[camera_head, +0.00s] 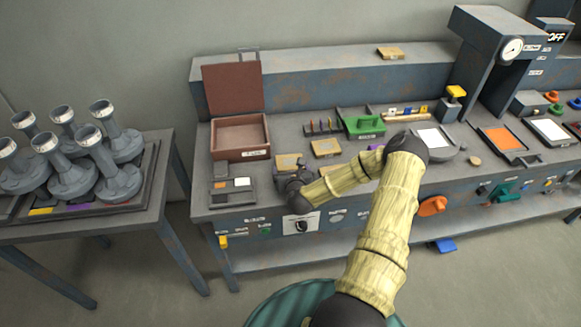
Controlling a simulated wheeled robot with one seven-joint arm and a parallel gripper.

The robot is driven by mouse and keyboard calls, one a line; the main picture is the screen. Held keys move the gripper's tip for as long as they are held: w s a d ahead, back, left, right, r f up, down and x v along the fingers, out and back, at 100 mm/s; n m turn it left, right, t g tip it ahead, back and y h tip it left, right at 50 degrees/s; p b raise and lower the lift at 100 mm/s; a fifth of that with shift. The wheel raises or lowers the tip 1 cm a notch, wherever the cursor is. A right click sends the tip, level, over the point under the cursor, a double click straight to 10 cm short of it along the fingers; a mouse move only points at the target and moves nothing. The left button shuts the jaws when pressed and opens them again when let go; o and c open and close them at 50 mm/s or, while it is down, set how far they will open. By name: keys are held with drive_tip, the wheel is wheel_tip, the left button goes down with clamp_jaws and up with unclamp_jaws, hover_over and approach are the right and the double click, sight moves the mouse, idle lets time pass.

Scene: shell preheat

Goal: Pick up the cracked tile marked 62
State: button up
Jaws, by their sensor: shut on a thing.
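My gripper (291,176) is low over the front left of the workbench, at the near edge of a tan tile-like plate (288,160). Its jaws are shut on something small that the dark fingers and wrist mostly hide. I cannot tell whether that is the tan plate or another piece. Similar tan plates lie farther right (325,148) and on the back ledge (390,53). No cracks and no number 62 are readable at this size.
A dark tray (232,200) with small orange and white pieces lies left of my gripper. Behind it stands an open brown box (241,150). A green holder (362,126) and a press (497,50) stand farther right. Grey funnel-topped vessels (70,175) crowd the left table.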

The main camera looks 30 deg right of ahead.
wheel_tip(320, 180, up, 10)
drive_tip(key=shift+b, duration=0.3)
